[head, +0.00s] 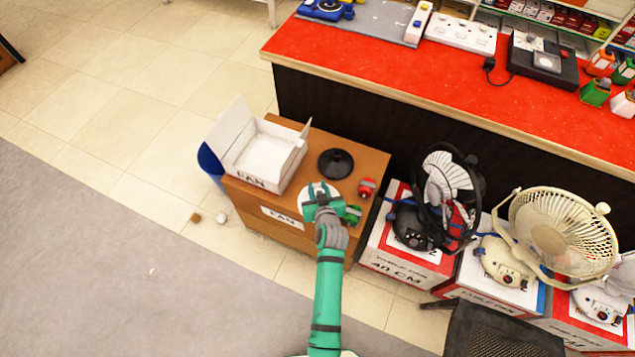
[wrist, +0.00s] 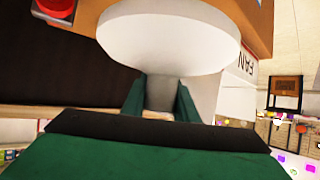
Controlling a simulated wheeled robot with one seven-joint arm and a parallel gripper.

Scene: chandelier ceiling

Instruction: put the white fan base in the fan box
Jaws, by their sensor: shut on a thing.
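The white fan base (head: 309,200) is a round disc with a short neck, over the front of the brown stand (head: 371,165) in the head view. My gripper (head: 325,211) is shut on its neck. In the wrist view the green fingers of my gripper (wrist: 160,100) stand on both sides of the neck, and the disc of the white fan base (wrist: 170,45) faces away from me. I cannot tell whether the base touches the stand. The fan box (head: 240,174) is white, open-topped and marked FAN. It stands on the stand's left part, left of and behind my gripper.
A black round base (head: 336,163) sits right of the box. A red item (head: 367,188) and a green item (head: 352,214) are close to my gripper's right. Boxed table fans (head: 440,200) stand further right. A red-topped counter (head: 420,85) rises behind. Floor is free at left.

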